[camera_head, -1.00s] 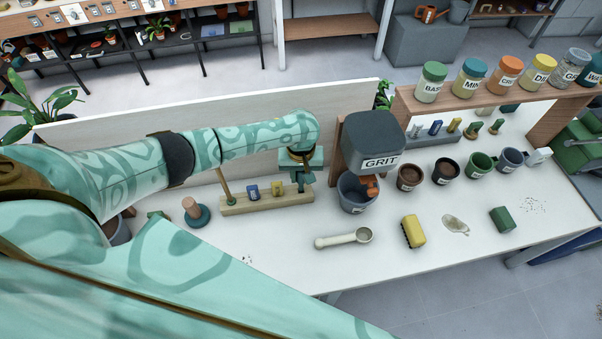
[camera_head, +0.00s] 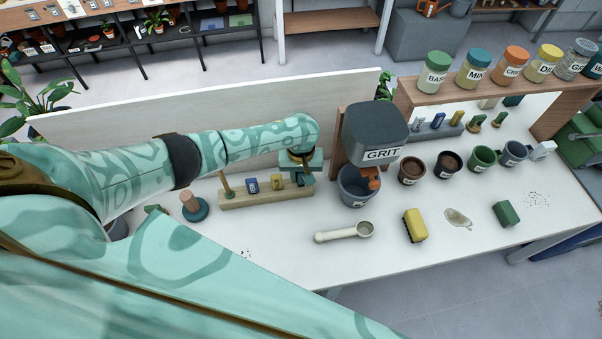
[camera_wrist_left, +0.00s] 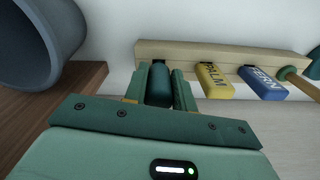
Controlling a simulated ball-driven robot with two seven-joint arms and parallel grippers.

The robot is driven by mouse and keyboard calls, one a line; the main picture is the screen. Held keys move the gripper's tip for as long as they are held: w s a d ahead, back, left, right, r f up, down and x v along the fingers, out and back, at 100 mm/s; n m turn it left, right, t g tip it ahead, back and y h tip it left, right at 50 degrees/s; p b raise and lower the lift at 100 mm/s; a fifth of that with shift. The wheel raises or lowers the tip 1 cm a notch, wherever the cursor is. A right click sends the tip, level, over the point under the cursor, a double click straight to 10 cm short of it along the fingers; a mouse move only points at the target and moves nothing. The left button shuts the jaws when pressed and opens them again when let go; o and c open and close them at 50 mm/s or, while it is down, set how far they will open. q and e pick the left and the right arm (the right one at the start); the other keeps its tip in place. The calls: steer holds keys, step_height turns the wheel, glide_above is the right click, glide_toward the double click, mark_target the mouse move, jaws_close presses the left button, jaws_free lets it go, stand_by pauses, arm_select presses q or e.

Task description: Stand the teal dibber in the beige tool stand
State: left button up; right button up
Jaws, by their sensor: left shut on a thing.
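The beige tool stand (camera_head: 240,203) is a long low block on the white bench, and it also shows in the wrist view (camera_wrist_left: 180,47). My left gripper (camera_head: 303,178) is over the stand's right end in the head view. In the wrist view my left gripper (camera_wrist_left: 160,84) is shut on the dark teal dibber (camera_wrist_left: 159,87), right at the stand's end. The dibber's lower end is hidden, so I cannot tell whether it sits in a hole. My right gripper is not in view.
The stand also holds yellow (camera_head: 277,183) and blue (camera_head: 252,186) labels and a wooden-handled tool (camera_head: 227,188). A grey pot (camera_head: 356,190) under the GRIT dispenser (camera_head: 377,132) stands close right of my gripper. A scoop (camera_head: 343,233) lies in front.

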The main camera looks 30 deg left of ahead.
arm_select(q)
steer(key=o, duration=1.5)
steer(key=shift+c, duration=0.2)
step_height(320, 180, up, 8)
steer(key=p, duration=0.9)
steer(key=shift+f, duration=0.1)
